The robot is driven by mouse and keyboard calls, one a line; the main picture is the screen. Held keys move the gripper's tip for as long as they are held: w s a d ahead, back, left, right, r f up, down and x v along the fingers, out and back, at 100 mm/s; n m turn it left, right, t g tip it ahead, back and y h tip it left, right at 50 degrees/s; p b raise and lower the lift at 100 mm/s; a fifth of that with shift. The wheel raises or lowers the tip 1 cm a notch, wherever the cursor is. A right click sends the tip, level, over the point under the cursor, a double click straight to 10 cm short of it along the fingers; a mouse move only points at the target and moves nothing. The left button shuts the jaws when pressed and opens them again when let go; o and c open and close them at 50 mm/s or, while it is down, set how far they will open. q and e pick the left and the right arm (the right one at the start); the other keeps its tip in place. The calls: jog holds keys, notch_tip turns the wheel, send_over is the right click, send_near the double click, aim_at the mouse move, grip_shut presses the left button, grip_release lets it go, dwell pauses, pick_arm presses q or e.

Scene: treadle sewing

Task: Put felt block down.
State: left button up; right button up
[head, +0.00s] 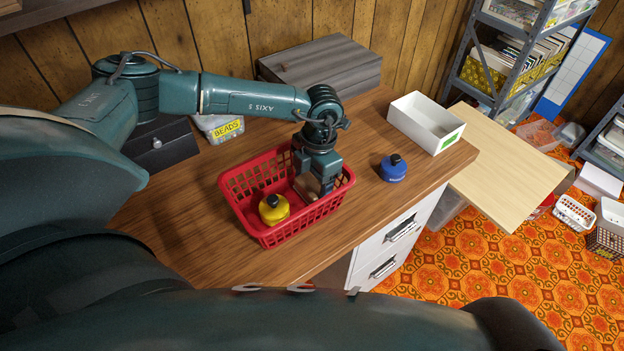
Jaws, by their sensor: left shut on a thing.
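My left gripper (322,187) reaches down into the red basket (262,234) on the wooden table. It is shut on a small tan-brown piece (307,191), which looks to be the felt block. The block is mostly hidden by the gripper, and I cannot tell whether it touches the basket floor. A yellow round item with a black knob (273,209) stands in the basket, left of the gripper. My right gripper is not in view.
A blue round item with a black knob (392,168) stands on the table (190,224) right of the basket. A white open box (427,123) is at the right back. A bead container (219,128) and a grey wooden case (320,66) stand behind.

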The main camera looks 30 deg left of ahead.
pick_arm(q)
jog(key=shift+f, duration=0.2)
jog(key=o, duration=1.1)
jog(key=shift+r, duration=0.1)
jog(key=shift+r, duration=0.2)
jog(key=r, duration=0.4)
jog(key=w+r, duration=0.1)
jog(key=r, duration=0.6)
jog(key=shift+w+d+r+b, duration=0.15)
jog(key=shift+d+r+b, duration=0.15)
jog(key=shift+r+b, duration=0.1)
